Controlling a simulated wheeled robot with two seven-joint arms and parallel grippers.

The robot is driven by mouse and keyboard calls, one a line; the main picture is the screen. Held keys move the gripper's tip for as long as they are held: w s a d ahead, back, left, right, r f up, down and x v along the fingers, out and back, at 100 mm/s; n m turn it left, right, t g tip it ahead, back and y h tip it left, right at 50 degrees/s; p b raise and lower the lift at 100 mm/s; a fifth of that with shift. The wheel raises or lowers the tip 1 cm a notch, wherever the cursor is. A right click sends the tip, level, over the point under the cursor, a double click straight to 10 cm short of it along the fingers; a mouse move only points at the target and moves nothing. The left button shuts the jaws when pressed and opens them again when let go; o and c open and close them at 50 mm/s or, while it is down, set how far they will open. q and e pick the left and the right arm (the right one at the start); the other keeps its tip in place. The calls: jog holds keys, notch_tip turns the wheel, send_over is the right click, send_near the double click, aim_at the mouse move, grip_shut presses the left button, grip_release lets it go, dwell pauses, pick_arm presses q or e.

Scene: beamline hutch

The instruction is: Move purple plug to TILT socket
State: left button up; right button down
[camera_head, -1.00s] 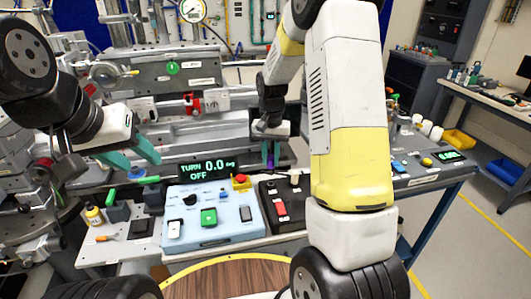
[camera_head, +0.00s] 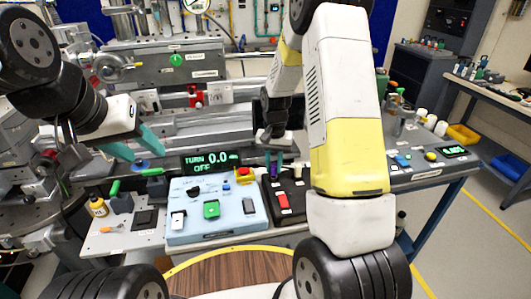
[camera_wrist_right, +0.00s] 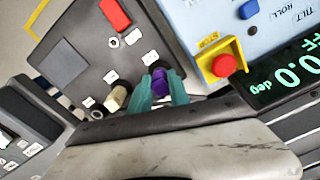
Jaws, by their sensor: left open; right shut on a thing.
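The purple plug (camera_wrist_right: 160,80) is between the teal fingertips of my right gripper (camera_wrist_right: 161,90). My right gripper is shut on it over the back edge of the dark panel (camera_wrist_right: 90,35). The plug (camera_head: 274,171) also shows below my right gripper (camera_head: 273,158) in the head view; whether it touches the panel I cannot tell. A TILT label (camera_wrist_right: 302,15) is on the blue panel (camera_wrist_right: 255,35), at the wrist view's edge; its socket is not clear to me. My left gripper (camera_head: 134,147) is open and empty, left of the display.
The blue panel (camera_head: 232,226) stands left of the dark panel, with a red stop button (camera_head: 244,172) on a yellow base. A green-lettered display (camera_head: 210,161) is behind it. A beige plug (camera_wrist_right: 116,98) is beside the purple one.

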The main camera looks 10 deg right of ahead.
jog(key=shift+f, duration=0.55)
dwell(0.6)
jog(key=c, duration=1.1)
grip_release()
jog(key=shift+c, duration=0.2)
jog(key=shift+r, duration=0.1)
notch_tip(320, 180, up, 7)
jog(key=shift+r, duration=0.1)
jog(key=s+a+r+n+t+y, duration=0.2)
jog(key=s+r+n+t, duration=0.2)
jog(key=s+r, duration=1.7)
jog(key=s+t, duration=0.2)
jog(key=s, duration=0.1)
